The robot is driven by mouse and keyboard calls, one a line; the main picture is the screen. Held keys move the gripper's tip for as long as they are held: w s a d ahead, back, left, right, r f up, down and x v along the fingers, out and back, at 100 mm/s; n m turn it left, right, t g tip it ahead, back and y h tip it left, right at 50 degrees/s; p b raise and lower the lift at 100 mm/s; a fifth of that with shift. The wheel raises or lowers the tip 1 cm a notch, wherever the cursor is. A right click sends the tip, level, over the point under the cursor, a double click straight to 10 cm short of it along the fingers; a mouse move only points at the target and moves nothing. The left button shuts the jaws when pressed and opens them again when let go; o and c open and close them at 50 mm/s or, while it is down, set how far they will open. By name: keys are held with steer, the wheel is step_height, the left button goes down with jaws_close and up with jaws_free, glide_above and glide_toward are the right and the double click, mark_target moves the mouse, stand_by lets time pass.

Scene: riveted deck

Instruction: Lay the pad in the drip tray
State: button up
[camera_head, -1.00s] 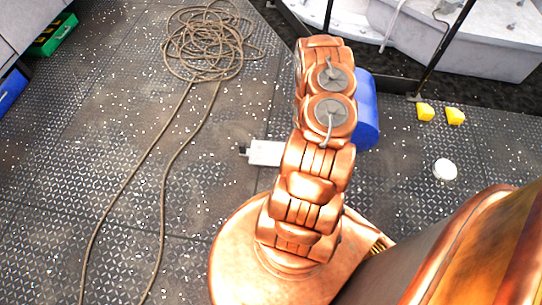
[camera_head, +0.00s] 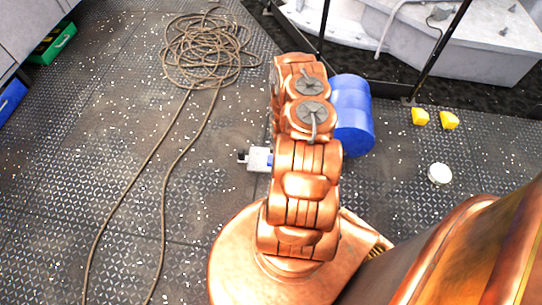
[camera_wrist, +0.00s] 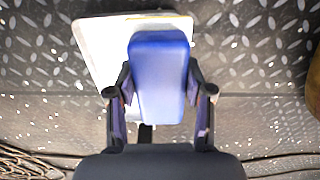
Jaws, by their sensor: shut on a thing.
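The blue pad (camera_wrist: 158,75) is between the two dark fingers of my gripper (camera_wrist: 160,92) in the wrist view, and the gripper is shut on it. The white drip tray (camera_wrist: 98,48) lies on the deck behind the pad. The pad covers much of the tray's middle and right; I cannot tell whether it touches the tray. In the head view the tray (camera_head: 257,154) shows left of my arm, with a small blue patch of the pad (camera_head: 270,160) at its right. My arm hides the gripper and the tray's right part there.
A blue drum (camera_head: 355,120) stands right of my arm. A coiled rope (camera_head: 207,50) lies at the back left, its strands running forward. Two yellow blocks (camera_head: 420,117) and a white round thing (camera_head: 439,174) are at the right.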

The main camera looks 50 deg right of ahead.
mark_target(271, 158)
steer(key=w, duration=0.3)
steer(key=w+b, duration=0.1)
steer(key=w, duration=0.1)
steer(key=shift+w+d+f, duration=0.15)
steer(key=shift+w+f, duration=0.1)
steer(key=shift+w, duration=0.05)
steer(key=shift+w+f, duration=0.2)
steer(key=shift+f, duration=0.05)
step_height(271, 158, down, 3)
steer(key=shift+s+f+b, duration=0.1)
steer(key=shift+b, duration=0.95)
steer(key=o, duration=1.1)
